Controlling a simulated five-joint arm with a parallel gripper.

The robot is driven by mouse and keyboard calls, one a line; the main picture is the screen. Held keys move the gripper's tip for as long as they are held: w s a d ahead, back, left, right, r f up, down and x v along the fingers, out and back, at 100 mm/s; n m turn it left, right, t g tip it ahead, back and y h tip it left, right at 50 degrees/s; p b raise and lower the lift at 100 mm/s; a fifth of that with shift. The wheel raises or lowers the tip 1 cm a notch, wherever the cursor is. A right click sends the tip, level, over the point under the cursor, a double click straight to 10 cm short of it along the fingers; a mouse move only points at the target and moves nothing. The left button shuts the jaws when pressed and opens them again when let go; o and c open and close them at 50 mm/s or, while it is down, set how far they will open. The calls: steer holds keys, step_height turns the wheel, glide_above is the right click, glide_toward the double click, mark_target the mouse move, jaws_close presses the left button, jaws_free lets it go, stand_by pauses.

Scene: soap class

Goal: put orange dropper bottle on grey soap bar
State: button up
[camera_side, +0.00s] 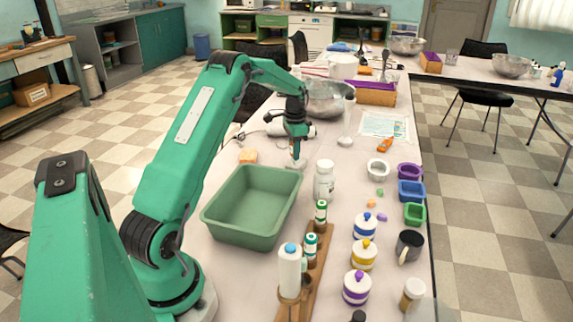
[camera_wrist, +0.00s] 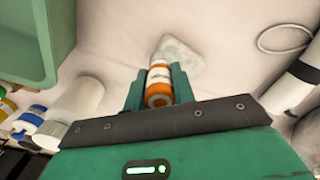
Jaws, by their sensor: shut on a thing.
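The orange dropper bottle (camera_wrist: 158,82), with a white label, is held between the green fingers of my gripper (camera_wrist: 160,88) in the wrist view. The grey soap bar (camera_wrist: 184,50) lies on the table just past the bottle's far end and is partly hidden by it. In the side view my gripper (camera_side: 296,150) points down, low over the table behind the green tub. The soap bar (camera_side: 297,164) shows there as a pale patch under the fingers. I cannot tell whether the bottle touches the bar.
A green tub (camera_side: 225,228) stands in front of my gripper, with a white bottle (camera_side: 324,181) to its right. A wooden rack (camera_side: 313,262) holds several bottles. A peach soap bar (camera_side: 248,156) lies to the left. Jars, small bins and a metal bowl (camera_side: 327,98) stand around.

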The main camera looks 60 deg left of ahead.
steer(key=shift+f, duration=0.25)
steer(key=o, duration=1)
steer(key=shift+c, duration=0.2)
steer(key=shift+r, duration=0.15)
step_height(320, 180, up, 12)
stand_by(0.5)
